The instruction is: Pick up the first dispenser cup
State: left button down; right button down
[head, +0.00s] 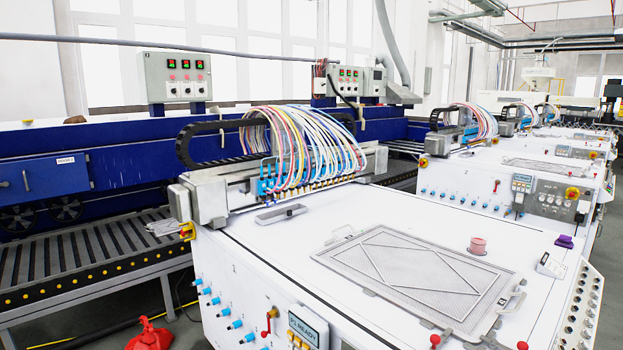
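A small pink cup (478,246) stands upright on the white machine table, just beyond the far right part of a grey mesh tray. It is the only cup-like thing I can make out, and I cannot tell if it is the first dispenser cup. A row of blue-topped nozzles (268,187) sits on the gantry at the table's left end, fed by many coloured hoses (305,140). Neither of my grippers is in view.
The mesh tray (415,275) with handles covers the table's right half. A grey flat bar (281,214) lies near the gantry. A purple object (564,241) and a white device (551,264) sit at the right edge. Red knobs stand at the front edge. The table's middle-left is clear.

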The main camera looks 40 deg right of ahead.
aim_at(478, 247)
jog(key=z, duration=2.2)
